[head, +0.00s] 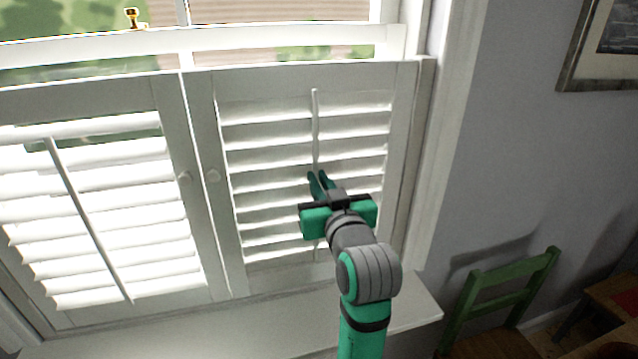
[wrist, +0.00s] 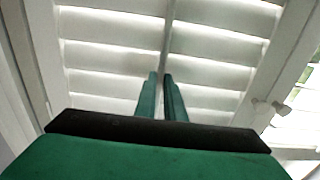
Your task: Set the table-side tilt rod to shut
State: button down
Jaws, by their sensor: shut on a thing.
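The table-side tilt rod (head: 316,120) is a thin pale vertical bar on the right shutter panel, nearest the green chair and table. Its upper part shows above my fingers in the head view, and it runs up the panel's middle in the wrist view (wrist: 168,35). My gripper (head: 317,175) is shut on this rod at about mid-height; the green fingertips (wrist: 161,78) close around it in the wrist view. The right panel's louvers (head: 265,135) are tilted nearly flat, with thin bright gaps between them.
The left shutter panel has its own tilt rod (head: 90,220) and brighter louvers. Two small knobs (head: 185,176) sit where the panels meet. A sill (head: 260,325) runs below. A green chair (head: 505,290) and a wooden table (head: 610,295) stand right. A small ornament (head: 134,17) is above.

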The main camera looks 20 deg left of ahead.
jog(key=c, duration=1.8)
grip_release()
jog(key=shift+r, duration=0.2)
jog(key=shift+c, duration=0.2)
jog(key=shift+s, duration=0.1)
jog(key=v, duration=1)
jog(key=shift+s+d, duration=0.25)
jog(key=shift+d, duration=0.05)
